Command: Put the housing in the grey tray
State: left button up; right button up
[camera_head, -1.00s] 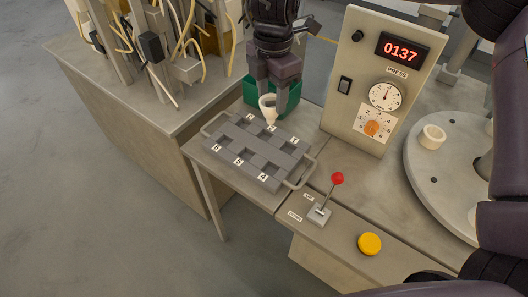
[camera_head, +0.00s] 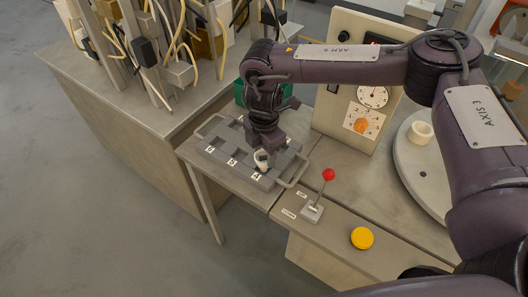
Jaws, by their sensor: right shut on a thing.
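The housing (camera_head: 262,158) is a small white part, mostly covered by my right gripper (camera_head: 262,149). My right gripper points down and is shut on it. The housing is at the near right of the grey tray (camera_head: 222,164), just beside the label 4. I cannot tell whether it touches the tray floor. The tray has several square compartments with number labels and wire handles at its ends. My right arm hides the tray's far side. My left gripper is not in view.
A lever with a red knob (camera_head: 328,175) and a yellow button (camera_head: 362,238) stand right of the tray. Behind is the press panel (camera_head: 334,110). A white ring (camera_head: 420,132) sits on a round plate (camera_head: 412,178). A green bin (camera_head: 239,92) is behind the tray.

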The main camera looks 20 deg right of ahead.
jog(key=shift+w+f, duration=0.1)
jog(key=shift+f, duration=0.6)
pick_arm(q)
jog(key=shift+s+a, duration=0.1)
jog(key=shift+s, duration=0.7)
pick_arm(e)
jog(key=o, duration=0.6)
jog(key=shift+f, duration=0.15)
jog(key=o, duration=0.4)
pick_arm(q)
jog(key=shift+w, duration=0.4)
pick_arm(e)
jog(key=shift+o, duration=0.2)
